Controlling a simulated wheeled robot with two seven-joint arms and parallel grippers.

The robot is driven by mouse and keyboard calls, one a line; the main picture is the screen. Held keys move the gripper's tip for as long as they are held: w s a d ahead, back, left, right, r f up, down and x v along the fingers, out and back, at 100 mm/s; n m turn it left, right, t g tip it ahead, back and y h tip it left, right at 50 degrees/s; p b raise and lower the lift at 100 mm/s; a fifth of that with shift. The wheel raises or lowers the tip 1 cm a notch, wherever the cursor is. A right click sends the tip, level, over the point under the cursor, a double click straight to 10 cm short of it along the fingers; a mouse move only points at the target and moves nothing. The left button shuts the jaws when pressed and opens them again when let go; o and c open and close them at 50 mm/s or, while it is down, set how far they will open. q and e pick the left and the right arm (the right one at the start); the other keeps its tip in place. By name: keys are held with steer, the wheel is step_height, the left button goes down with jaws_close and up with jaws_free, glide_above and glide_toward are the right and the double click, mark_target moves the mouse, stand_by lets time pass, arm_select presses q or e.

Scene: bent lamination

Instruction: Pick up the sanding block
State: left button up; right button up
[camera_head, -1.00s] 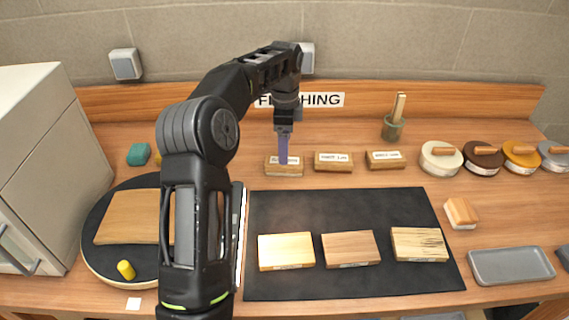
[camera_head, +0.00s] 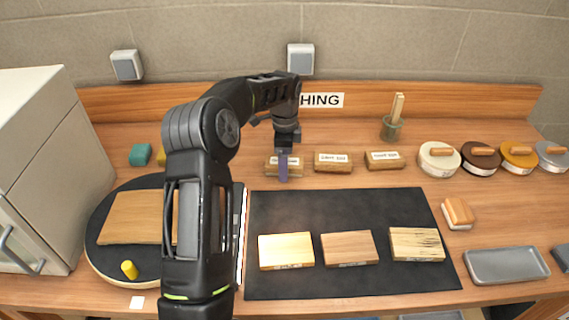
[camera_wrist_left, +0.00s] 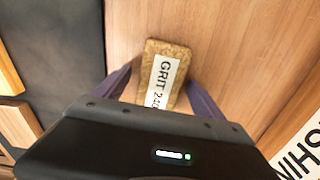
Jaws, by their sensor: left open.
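Several labelled blocks stand in a row at the back of the bench. The leftmost block (camera_head: 270,167) is brown and grainy, and in the left wrist view its label reads "GRIT 240" (camera_wrist_left: 152,52), with the end partly hidden. My left gripper (camera_head: 283,174) is directly at this block, pointing down. In the left wrist view the purple fingers of my left gripper (camera_wrist_left: 160,78) are open, one on each side of the block. Contact cannot be told. The middle block (camera_head: 333,162) and right block (camera_head: 385,160) stand apart to the right. My right gripper is out of view.
A dark mat (camera_head: 340,284) with three wood samples lies in front. A round board (camera_head: 97,262) is at left, beside a pale cabinet (camera_head: 45,150). Round tins (camera_head: 440,160), a brush in a pot (camera_head: 393,127), a small block (camera_head: 458,213) and a grey tray (camera_head: 507,265) are at right.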

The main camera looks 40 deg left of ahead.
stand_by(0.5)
arm_select(q)
steer(key=c, duration=1.5)
steer(key=shift+r, duration=0.15)
step_height(320, 180, up, 6)
steer(key=shift+w+r+b, duration=0.1)
steer(key=shift+r+b, duration=0.05)
steer(key=shift+b, duration=0.45)
step_height(320, 180, up, 4)
steer(key=shift+f+p, duration=0.2)
steer(key=shift+p, duration=0.6)
